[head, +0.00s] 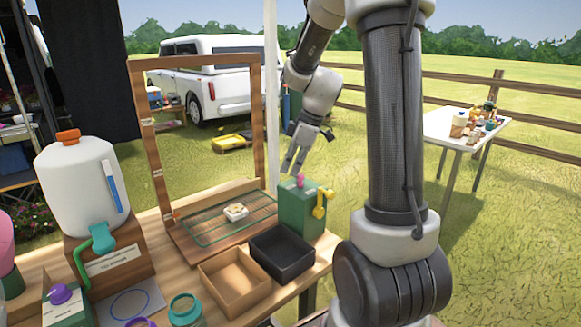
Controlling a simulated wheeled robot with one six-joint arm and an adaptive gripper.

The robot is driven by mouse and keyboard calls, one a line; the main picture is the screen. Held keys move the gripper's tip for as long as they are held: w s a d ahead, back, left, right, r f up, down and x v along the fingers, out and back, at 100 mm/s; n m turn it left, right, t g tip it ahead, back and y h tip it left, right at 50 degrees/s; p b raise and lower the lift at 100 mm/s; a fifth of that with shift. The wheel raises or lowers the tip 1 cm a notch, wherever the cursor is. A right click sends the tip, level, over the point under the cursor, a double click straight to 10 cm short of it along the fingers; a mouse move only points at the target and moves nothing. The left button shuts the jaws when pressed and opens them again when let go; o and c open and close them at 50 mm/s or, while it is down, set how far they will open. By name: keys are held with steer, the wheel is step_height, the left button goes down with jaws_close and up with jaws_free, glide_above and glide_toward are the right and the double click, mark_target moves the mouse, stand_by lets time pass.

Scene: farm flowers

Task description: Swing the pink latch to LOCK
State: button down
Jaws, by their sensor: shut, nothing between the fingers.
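The pink latch (300,180) is a small piece on top of a green box (294,210), at the back right of the wooden table. Its exact direction and any LOCK mark are too small to read. My gripper (290,170) points down just above and slightly left of the latch. Its fingers are shut and empty. I cannot tell from this view whether the fingertips touch the latch. A yellow handle (319,204) sticks out on the right side of the green box.
A black tray (283,268) and a cardboard-brown tray (235,284) stand in front of the green box. A wooden frame (137,120) with a wire rack (215,232) is to its left. A white jug (82,185) stands farther left. Open grass lies behind.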

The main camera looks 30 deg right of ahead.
steer(key=shift+w, duration=0.15)
steer(key=shift+w+d, duration=0.25)
steer(key=shift+w, duration=0.35)
steer(key=shift+a, duration=0.1)
steer(key=shift+w+a+r, duration=0.1)
steer(key=shift+w+a, duration=0.15)
steer(key=shift+a, duration=0.05)
step_height(320, 180, up, 10)
steer(key=shift+s+d, duration=0.15)
steer(key=shift+d, duration=0.05)
stand_by(0.4)
